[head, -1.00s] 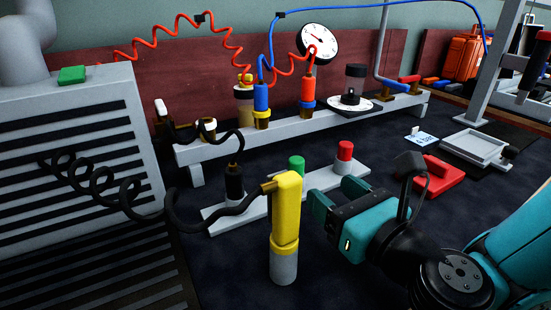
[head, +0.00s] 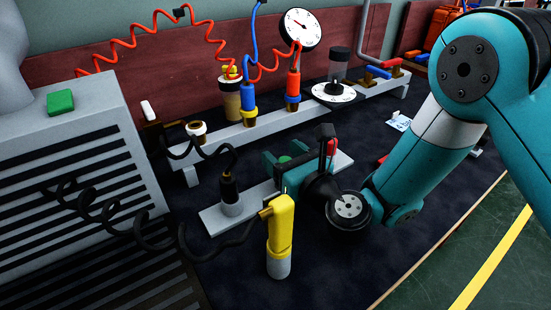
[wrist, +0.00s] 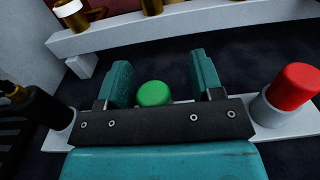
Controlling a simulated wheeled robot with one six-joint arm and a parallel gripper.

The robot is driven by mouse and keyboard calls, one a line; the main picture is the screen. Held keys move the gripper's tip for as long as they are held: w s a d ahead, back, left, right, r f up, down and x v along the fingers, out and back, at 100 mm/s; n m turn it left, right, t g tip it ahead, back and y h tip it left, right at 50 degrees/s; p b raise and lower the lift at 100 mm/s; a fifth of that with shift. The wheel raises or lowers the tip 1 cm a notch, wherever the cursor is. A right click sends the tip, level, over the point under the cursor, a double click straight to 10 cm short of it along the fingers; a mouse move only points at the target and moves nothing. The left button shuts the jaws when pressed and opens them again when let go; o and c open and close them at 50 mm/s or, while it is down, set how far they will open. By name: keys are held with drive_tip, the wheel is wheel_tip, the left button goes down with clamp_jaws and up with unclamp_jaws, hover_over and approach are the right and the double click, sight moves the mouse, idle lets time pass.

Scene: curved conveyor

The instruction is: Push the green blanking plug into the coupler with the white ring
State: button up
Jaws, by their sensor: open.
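The green blanking plug (head: 285,159) stands in the middle of a low grey plug rack and is mostly hidden by my gripper in the head view. In the wrist view the green plug (wrist: 153,94) shows its rounded top between my two fingers. My gripper (wrist: 160,78) is open, one teal finger on each side of the plug, with gaps visible. In the head view my gripper (head: 283,162) is over the rack. The coupler with the white ring (head: 196,129) is at the left end of the long grey rail behind; its ring shows at the top left of the wrist view (wrist: 68,9).
A red plug (wrist: 293,88) stands right of the green one, and a black corded plug (head: 229,190) stands left. A yellow-and-grey tool (head: 280,232) stands in front. A slatted grey cabinet (head: 80,110) is at left.

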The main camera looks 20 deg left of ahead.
drive_tip(key=shift+s+a, duration=0.1)
drive_tip(key=shift+a, duration=0.25)
drive_tip(key=c, duration=1)
